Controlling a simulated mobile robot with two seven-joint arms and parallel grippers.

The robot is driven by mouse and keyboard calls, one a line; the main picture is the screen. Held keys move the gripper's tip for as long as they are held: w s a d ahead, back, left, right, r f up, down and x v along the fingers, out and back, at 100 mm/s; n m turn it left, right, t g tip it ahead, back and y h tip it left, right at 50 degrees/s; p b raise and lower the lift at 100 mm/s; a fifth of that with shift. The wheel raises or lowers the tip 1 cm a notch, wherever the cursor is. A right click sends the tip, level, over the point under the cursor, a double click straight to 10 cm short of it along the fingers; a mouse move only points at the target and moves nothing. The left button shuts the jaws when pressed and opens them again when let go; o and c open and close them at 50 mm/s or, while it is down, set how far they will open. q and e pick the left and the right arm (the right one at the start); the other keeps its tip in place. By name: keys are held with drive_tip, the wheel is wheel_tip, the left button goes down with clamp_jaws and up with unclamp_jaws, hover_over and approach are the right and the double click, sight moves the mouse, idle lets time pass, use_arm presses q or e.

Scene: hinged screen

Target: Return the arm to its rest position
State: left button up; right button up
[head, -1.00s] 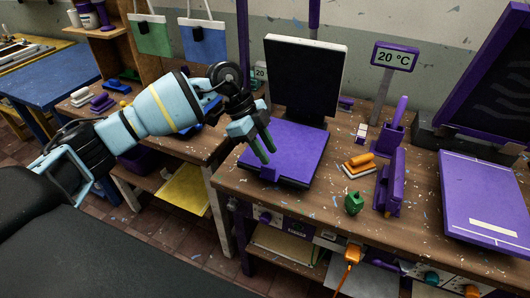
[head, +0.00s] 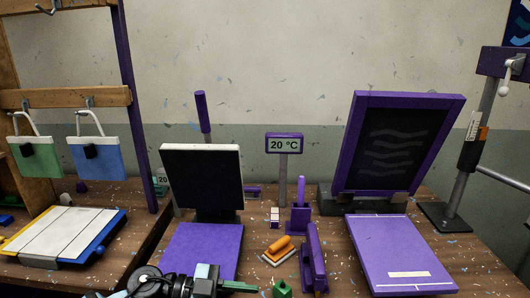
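My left gripper (head: 238,287) is at the bottom edge of the head view, its green fingers pointing right, in front of the left purple plate (head: 202,248). Its lower part is cut off, so its opening cannot be made out, and I see nothing held. Behind that plate a black panel with a white top edge (head: 201,178) stands upright. To the right, a purple-framed screen (head: 398,146) with wavy lines stands tilted open above a second purple plate (head: 399,254).
Near the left fingers are a small green object (head: 282,289), an orange-handled tool (head: 279,249) and a purple upright tool (head: 314,258). A 20 °C sign (head: 284,144) stands behind. A metal post (head: 471,145) stands right; a striped white board (head: 62,234) lies left.

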use_arm(q)
drive_tip(key=s+a+f+n+t+y, duration=0.2)
drive_tip(key=a+f+n+t+y, duration=0.2)
drive_tip(key=f+n+t, duration=0.35)
drive_tip(key=s+a+f+n+t+y, duration=0.3)
drive_tip(key=a+f+n+t+y, duration=0.25)
drive_tip(key=n+t, duration=0.35)
drive_tip(key=s+a+f+n+g+y, duration=0.1)
drive_tip(key=s+a+f+g+y, duration=0.1)
drive_tip(key=s+f, duration=0.5)
drive_tip(key=s+a+f+n+g+y, duration=0.1)
drive_tip(key=s+a+f+g+y, duration=0.2)
drive_tip(key=s+f, duration=0.5)
drive_tip(key=shift+s+a+f+g, duration=0.3)
drive_tip(key=shift+s+a+g, duration=0.55)
drive_tip(key=shift+g, duration=0.1)
